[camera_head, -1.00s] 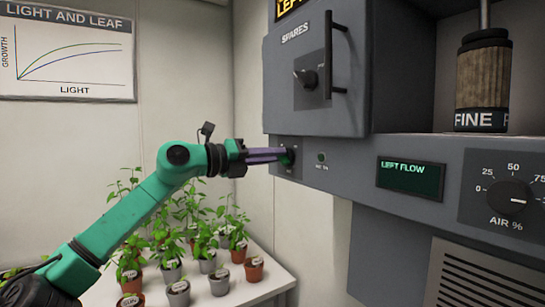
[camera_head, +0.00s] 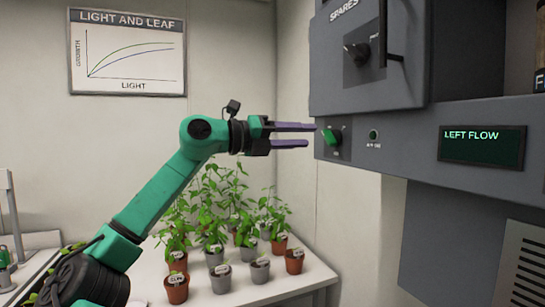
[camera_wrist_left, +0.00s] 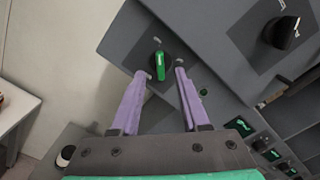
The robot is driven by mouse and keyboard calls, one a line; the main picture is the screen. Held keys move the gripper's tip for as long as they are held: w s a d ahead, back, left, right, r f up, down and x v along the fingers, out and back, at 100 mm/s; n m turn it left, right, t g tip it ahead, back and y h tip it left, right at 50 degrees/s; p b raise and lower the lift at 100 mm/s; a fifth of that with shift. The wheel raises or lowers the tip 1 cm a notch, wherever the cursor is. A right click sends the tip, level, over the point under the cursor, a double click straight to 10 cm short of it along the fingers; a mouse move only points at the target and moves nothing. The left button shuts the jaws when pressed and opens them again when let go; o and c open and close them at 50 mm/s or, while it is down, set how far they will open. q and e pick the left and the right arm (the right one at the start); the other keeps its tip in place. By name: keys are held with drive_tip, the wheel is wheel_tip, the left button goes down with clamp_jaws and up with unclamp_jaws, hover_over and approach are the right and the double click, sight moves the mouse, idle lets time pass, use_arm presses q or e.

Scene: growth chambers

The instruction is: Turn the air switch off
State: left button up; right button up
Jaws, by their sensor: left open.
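The air switch, a knob with a bright green handle (camera_head: 332,138), sits on a dark plate at the left end of the grey panel. Its handle looks slanted in the head view; its small labels are too blurred to read. It also shows in the left wrist view (camera_wrist_left: 160,67), with the handle running nearly up and down the picture. My left gripper (camera_head: 310,135) is open, its two purple fingers pointing at the switch from the left. In the left wrist view the fingertips (camera_wrist_left: 160,74) lie on either side of the knob, apart from the handle. My right gripper is not in view.
A small round indicator (camera_head: 374,135) and a LEFT FLOW display (camera_head: 482,148) are right of the switch. The grey spares cabinet (camera_head: 415,85) with its own black knob (camera_head: 357,53) juts out above. Potted plants (camera_head: 222,278) stand on a white table below my arm.

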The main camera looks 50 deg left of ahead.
use_arm(q)
drive_tip(key=b+v, duration=0.3)
drive_tip(key=v, duration=0.6)
drive_tip(key=shift+s, duration=0.3)
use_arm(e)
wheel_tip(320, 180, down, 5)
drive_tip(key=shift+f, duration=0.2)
use_arm(q)
drive_tip(key=shift+a, duration=0.1)
